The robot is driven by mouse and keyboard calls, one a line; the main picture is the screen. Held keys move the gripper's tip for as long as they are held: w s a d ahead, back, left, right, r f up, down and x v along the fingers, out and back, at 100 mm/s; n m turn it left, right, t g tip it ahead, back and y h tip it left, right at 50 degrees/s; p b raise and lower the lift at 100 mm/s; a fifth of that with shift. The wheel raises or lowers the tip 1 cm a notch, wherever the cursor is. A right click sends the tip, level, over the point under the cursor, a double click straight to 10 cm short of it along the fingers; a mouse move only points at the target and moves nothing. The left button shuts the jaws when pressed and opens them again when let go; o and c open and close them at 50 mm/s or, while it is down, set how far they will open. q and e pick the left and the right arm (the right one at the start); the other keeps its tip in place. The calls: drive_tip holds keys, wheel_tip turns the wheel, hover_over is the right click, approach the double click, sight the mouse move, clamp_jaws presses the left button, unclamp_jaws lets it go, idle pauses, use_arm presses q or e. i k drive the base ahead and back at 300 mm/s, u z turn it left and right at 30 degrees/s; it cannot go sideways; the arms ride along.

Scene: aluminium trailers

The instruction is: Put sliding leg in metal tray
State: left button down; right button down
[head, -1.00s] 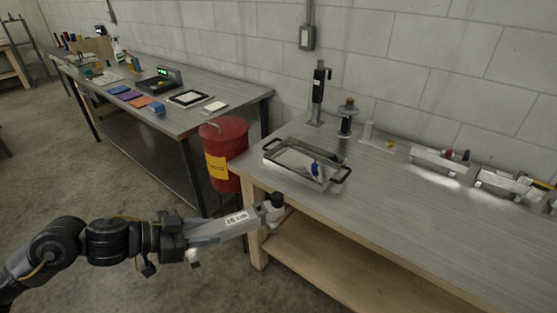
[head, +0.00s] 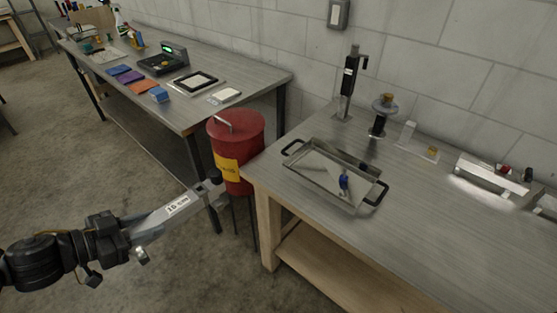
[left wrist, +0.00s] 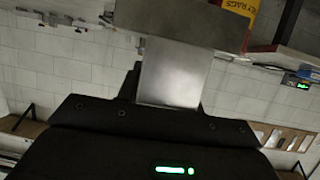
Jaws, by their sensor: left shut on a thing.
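My left gripper (head: 126,238) is shut on the sliding leg (head: 168,214), a long grey metal bar with a white label and a dark round end. The leg points up and right in the head view, in the air over the floor, left of the right-hand bench and apart from it. In the left wrist view the grey metal of the leg (left wrist: 175,75) sticks out from the gripper. The metal tray (head: 310,184), shallow with black handles, lies on the bench near its left end. A small blue-and-metal item (head: 344,181) is in it. My right gripper is not in view.
A red bin (head: 237,135) with a yellow label stands between the two benches. The right bench (head: 445,225) has bare top right of the tray. A black upright tool (head: 348,80) and a small stand (head: 380,115) are behind the tray. The left bench holds several items.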

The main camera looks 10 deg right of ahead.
sight(320, 179)
drive_tip(key=z, duration=0.3)
drive_tip(key=i, duration=0.7)
drive_tip(key=z, duration=0.6)
